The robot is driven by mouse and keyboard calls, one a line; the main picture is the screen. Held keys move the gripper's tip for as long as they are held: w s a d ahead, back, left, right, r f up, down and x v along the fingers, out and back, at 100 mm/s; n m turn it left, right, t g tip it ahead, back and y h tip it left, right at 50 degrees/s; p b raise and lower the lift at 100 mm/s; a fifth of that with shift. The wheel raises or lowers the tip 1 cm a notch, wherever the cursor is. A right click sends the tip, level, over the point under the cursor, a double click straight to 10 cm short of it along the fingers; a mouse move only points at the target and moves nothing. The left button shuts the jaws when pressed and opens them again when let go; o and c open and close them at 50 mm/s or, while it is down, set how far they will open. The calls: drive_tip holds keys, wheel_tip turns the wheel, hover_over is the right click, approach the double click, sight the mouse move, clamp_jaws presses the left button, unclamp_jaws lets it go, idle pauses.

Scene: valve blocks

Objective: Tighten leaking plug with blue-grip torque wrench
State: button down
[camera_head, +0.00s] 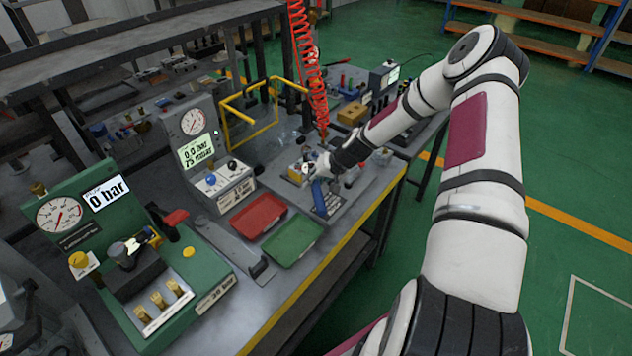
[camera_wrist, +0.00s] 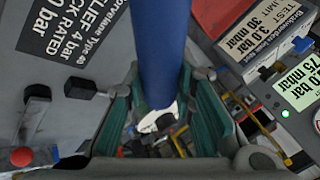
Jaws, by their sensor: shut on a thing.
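My gripper (camera_head: 322,168) is over the right part of the workbench, near the front edge. In the wrist view its two green-padded fingers (camera_wrist: 166,112) are shut around a thick blue grip, the handle of the torque wrench (camera_wrist: 160,45). The blue grip also shows in the head view (camera_head: 318,194), under my gripper. A pale metal part shows at the grip's end between the fingers. A small block with yellow parts (camera_head: 296,174) stands just left of my gripper. The leaking plug cannot be made out, and whether the wrench touches anything cannot be told.
A red tray (camera_head: 257,216) and a green tray (camera_head: 292,241) lie left of my gripper. A grey test unit (camera_head: 208,160) with gauge and display stands behind them. A green gauge rig (camera_head: 130,250) is at the left. A red coiled hose (camera_head: 308,65) hangs close behind my gripper.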

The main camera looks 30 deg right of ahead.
drive_tip(key=shift+w+a+m+h+p, duration=0.2)
drive_tip(key=shift+a+m, duration=0.15)
drive_tip(key=shift+a, duration=0.15)
drive_tip(key=shift+w+a+m+h+p, duration=0.2)
drive_tip(key=shift+a+m, duration=0.15)
drive_tip(key=shift+a, duration=0.1)
drive_tip(key=shift+w+a, duration=0.2)
drive_tip(key=shift+a, duration=0.1)
drive_tip(key=shift+s+d+n+y, duration=0.2)
drive_tip(key=shift+s+d+n, duration=0.15)
drive_tip(key=shift+d, duration=0.25)
drive_tip(key=shift+s+d+n+y, duration=0.2)
drive_tip(key=shift+d+n, duration=0.15)
drive_tip(key=shift+d, duration=0.25)
drive_tip(key=shift+r, duration=0.25)
